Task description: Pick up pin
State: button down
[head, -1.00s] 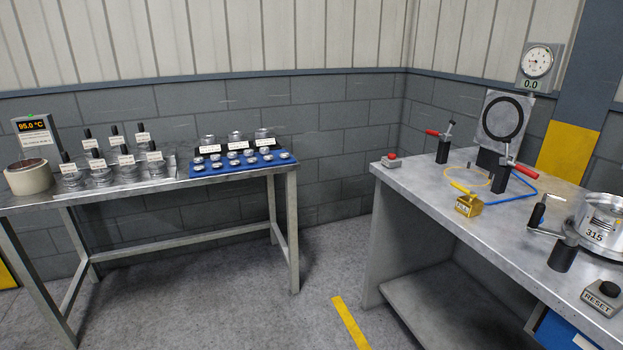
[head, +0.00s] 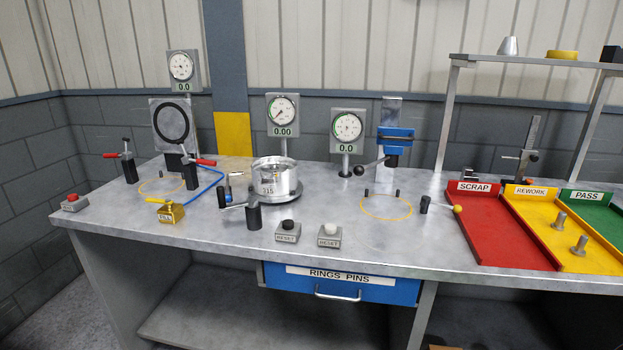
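A shut blue drawer (head: 340,283) labelled RINGS PINS, with a pale handle, hangs under the front of the workbench. Its inside is hidden. Small dark posts (head: 397,193) stand at the yellow circle on the bench top. My gripper is not in view.
The red SCRAP tray (head: 500,235) and green PASS tray (head: 592,211) flank the REWORK tray.

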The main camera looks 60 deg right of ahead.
aim_at(558, 225)
jog(key=z, duration=2.65)
jog(key=i+j+z, duration=0.1)
jog(key=j+z, duration=0.15)
jog(key=j, duration=0.15)
jog(key=j+z, duration=0.25)
jog(key=j, duration=0.2)
jog(key=i, duration=0.05)
